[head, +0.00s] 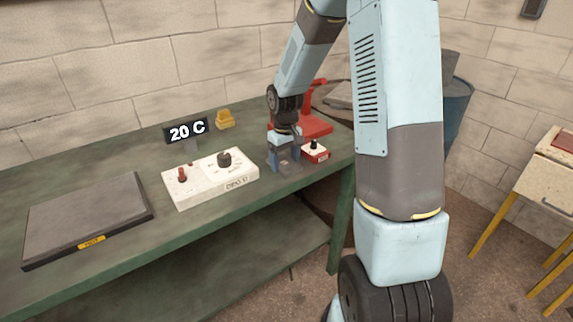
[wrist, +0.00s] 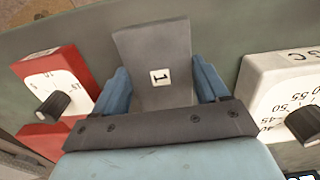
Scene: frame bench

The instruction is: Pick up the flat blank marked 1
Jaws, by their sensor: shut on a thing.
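The flat blank marked 1 (wrist: 150,45) is a dark grey plate with a white label in the wrist view. It lies between the two blue fingers of my gripper (wrist: 162,82), which are shut on its sides. In the head view my gripper (head: 284,156) points down at the right part of the green bench. The blank shows there only as a small grey patch (head: 285,167) with a pale mark. I cannot tell whether it touches the bench top.
A white control box with a dial (head: 210,179) stands close left of my gripper. A small red box with a black knob (head: 315,152) is close on the right, with a red stand behind. A dark hot plate (head: 88,222) lies at the left. A display (head: 187,132) reads 20 C.

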